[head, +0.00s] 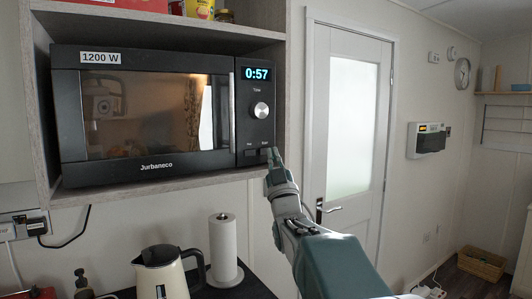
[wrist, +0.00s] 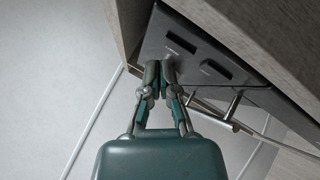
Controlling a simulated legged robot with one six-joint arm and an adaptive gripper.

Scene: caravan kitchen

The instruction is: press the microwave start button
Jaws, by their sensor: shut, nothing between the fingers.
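The black microwave (head: 150,115) sits in a wooden shelf, with its door shut and its display (head: 257,74) reading 0:57. Its control panel, right of the door, has a round silver knob (head: 261,110) and two dark buttons low down; their labels are too small to read. My gripper (head: 270,153) is at the panel's lower right corner and covers part of the right-hand button area. I cannot tell whether the tips touch the panel.
The shelf's wooden edge (head: 160,190) runs under the microwave. Below are a cream kettle (head: 161,275) and a paper towel roll (head: 224,245). A white door (head: 349,130) stands to the right. The space in front of the door holds my arm.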

